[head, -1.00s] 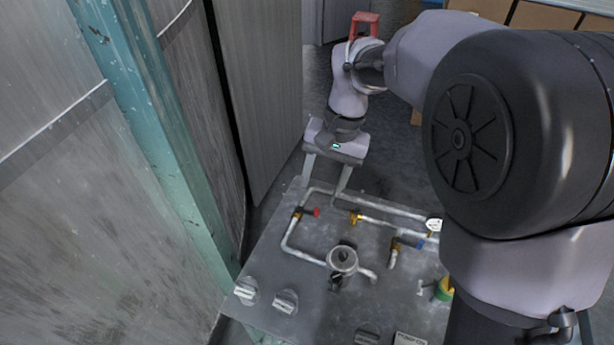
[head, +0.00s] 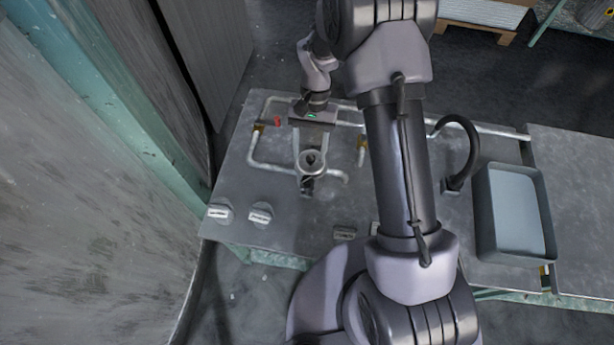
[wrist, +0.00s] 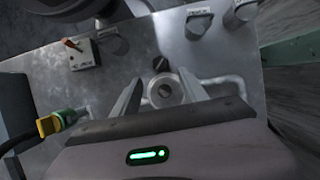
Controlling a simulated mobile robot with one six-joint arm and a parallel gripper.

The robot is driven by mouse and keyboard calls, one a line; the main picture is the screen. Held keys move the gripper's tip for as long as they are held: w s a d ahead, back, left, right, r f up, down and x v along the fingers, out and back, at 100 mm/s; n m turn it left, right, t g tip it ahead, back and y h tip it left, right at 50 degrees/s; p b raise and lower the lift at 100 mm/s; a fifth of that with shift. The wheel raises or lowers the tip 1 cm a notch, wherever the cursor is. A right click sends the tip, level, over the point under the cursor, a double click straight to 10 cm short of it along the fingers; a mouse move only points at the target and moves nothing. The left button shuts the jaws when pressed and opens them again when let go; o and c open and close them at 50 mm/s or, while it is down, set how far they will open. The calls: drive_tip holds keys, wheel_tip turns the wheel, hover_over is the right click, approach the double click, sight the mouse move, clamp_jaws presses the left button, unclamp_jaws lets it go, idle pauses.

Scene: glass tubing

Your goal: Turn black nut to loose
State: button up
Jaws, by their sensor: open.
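A round grey fitting with a central hole (head: 312,160) stands on the grey panel (head: 232,182). A small dark part (head: 307,185) shows at its near side. In the wrist view the fitting (wrist: 165,92) lies between my two fingers, and the dark part (wrist: 160,64) is just beyond it. I cannot tell which of these is the black nut. My gripper (head: 311,148) is open and empty, pointing down at the fitting with a finger on either side. Contact cannot be made out.
Grey pipes (head: 262,166) and a red-handled valve (head: 277,121) lie left of the fitting. Two labelled knobs (head: 260,214) sit at the near left. A grey bin (head: 512,212) stands on the right. A yellow-green connector (wrist: 50,123) shows in the wrist view.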

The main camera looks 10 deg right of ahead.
sight(307, 180)
drive_tip(key=b+x, duration=0.2)
drive_tip(key=x, duration=0.6)
drive_tip(key=shift+s+f+b, duration=0.15)
drive_tip(key=shift+f+b, duration=0.2)
drive_tip(key=shift+f, duration=0.05)
clamp_jaws()
drive_tip(key=shift+a+r+n+h+p, duration=0.15)
drive_tip(key=shift+r+n+h+p, duration=0.2)
drive_tip(key=shift+n+p, duration=0.55)
drive_tip(key=shift+f+n+h, duration=0.15)
drive_tip(key=shift+n+h, duration=0.1)
drive_tip(key=shift+n, duration=0.25)
drive_tip(key=shift+f, duration=0.15)
